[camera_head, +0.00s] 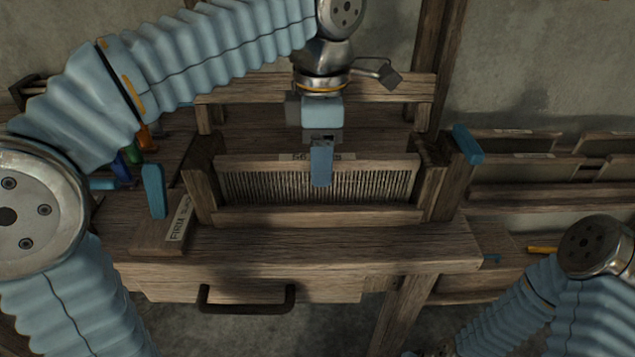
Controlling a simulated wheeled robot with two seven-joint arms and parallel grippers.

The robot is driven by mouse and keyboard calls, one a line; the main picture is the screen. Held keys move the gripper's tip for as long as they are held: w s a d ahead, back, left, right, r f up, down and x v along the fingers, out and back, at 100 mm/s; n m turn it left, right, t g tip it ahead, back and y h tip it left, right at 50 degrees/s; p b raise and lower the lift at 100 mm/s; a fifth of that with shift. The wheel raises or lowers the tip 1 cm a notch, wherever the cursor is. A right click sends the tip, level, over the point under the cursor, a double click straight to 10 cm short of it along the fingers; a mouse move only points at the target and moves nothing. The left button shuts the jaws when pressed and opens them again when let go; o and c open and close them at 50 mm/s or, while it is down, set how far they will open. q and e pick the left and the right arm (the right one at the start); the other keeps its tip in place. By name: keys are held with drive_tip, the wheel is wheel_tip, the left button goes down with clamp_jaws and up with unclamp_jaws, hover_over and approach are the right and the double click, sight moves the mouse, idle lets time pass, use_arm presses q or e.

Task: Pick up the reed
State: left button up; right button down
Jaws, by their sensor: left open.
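The reed (372,187) is a wide wooden frame filled with fine upright dents. It stands upright between two wooden posts of the loom, with a label on its top bar. My left gripper (321,178) points down at the middle of the reed and overlaps its top bar and upper dents in the view. It is open. I cannot tell whether its fingers straddle the top bar or are just in front of it. My right arm shows at the lower right, but its gripper is out of view.
Left and right of the reed stand wooden posts (200,180). A blue lever (154,192) and a labelled block (168,225) are at the left. A blue piece (467,144) tops the right side. A drawer handle (247,307) is below. Labelled frames (515,145) stand at the right.

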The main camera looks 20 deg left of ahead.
sight(317, 202)
use_arm(q)
drive_tip(key=f, duration=0.4)
drive_tip(key=shift+s+a+f+b, duration=0.1)
drive_tip(key=shift+a+f+b, duration=0.2)
drive_tip(key=shift+f, duration=0.05)
drive_tip(key=shift+c, duration=0.5)
clamp_jaws()
